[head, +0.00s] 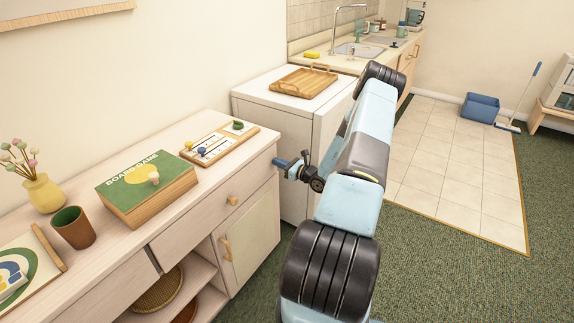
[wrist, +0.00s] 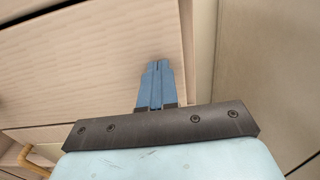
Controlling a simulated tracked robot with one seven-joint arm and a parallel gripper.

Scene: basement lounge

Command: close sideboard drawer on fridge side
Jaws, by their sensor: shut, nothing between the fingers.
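The pale wood sideboard (head: 215,170) stands at the left in the head view. Its fridge-side drawer (head: 190,223) has a round wooden knob (head: 232,200). A narrow dark gap shows at its left end; I cannot tell how far it stands out. My gripper (head: 278,163) is shut and empty, by the drawer's right end, beside the sideboard corner. In the wrist view, the shut fingers (wrist: 157,68) show against a pale wood front (wrist: 95,70), near its right edge. Whether they touch it is unclear.
The white fridge (head: 285,100) stands just beyond the sideboard, with a wooden tray (head: 303,81) on top. On the sideboard are a board game box (head: 150,190), a brown cup (head: 73,228) and a yellow vase (head: 44,194). Green carpet (head: 440,270) lies clear at the right.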

